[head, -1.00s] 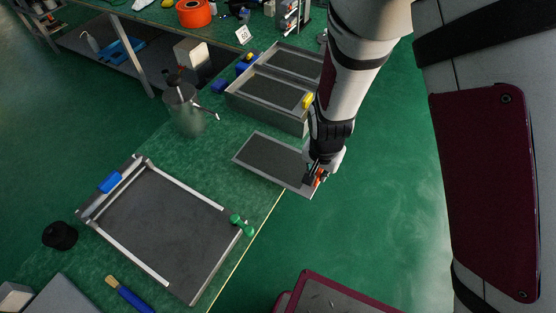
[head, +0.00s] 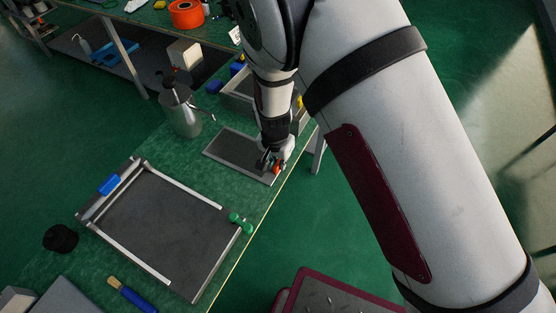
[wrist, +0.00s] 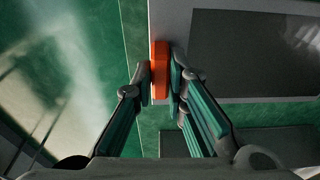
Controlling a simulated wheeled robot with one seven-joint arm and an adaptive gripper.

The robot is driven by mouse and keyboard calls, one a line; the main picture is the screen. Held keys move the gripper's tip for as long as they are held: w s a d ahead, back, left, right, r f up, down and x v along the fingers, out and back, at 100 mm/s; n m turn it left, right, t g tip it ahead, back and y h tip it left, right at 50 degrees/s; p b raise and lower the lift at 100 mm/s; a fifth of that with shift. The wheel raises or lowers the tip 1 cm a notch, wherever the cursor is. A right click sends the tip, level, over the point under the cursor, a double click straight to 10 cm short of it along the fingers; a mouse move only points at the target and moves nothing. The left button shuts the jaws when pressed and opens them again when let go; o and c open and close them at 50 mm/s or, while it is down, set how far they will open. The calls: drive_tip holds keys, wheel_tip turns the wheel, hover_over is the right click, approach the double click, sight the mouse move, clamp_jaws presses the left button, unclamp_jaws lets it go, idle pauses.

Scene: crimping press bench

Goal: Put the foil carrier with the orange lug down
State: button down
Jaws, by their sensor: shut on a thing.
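The foil carrier (head: 235,169) is a flat tray with a light rim and a dark grey panel. In the head view it is over the green bench, near the bench's front edge. My gripper (head: 272,166) is shut on its orange lug (wrist: 160,70), at the carrier's lower right end in the head view. In the wrist view the lug is between the two fingers and the carrier's pale rim (wrist: 171,22) is beside it. The carrier looks about level. I cannot tell whether its underside touches the bench. My gripper and forearm hide its right end.
A framed bed (head: 134,249) with a blue block and green knob (head: 240,222) is to the lower left. A metal can (head: 181,115) stands close to the carrier's upper left. A grey tray box (head: 238,101) is behind, partly hidden by my arm. Floor lies beyond the bench's edge.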

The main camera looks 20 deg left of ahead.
drive_tip(key=c, duration=1.6)
unclamp_jaws()
wheel_tip(320, 180, up, 12)
drive_tip(key=s, duration=0.1)
drive_tip(key=shift+s, duration=0.4)
drive_tip(key=shift+d, duration=0.1)
